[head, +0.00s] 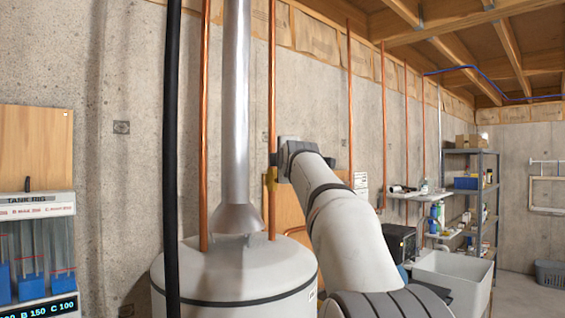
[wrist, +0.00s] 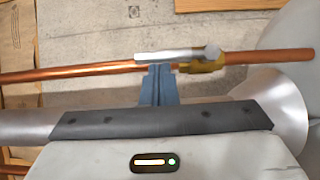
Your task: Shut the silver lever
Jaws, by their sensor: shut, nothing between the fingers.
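The silver lever (wrist: 170,55) shows in the wrist view as a flat bar running along the copper pipe (wrist: 85,72), roughly parallel to it. Its right end has a round silver pivot beside the brass valve body (wrist: 205,66). My gripper (wrist: 160,70) is shut and empty, its blue-grey fingertips overlapping the lever's edge in the picture; I cannot tell whether they touch. In the head view the brass valve (head: 271,178) sits on the vertical copper pipe above the white tank, right beside the end of my arm. There the lever and fingertips are mostly hidden or too small to make out.
The white tank (head: 235,275) with its silver flue (head: 236,100) stands below and left of the valve. A black pipe (head: 172,150) and another copper pipe (head: 204,120) rise nearby. A tank panel (head: 37,250) is far left; a sink (head: 450,280) and shelving (head: 470,190) are right.

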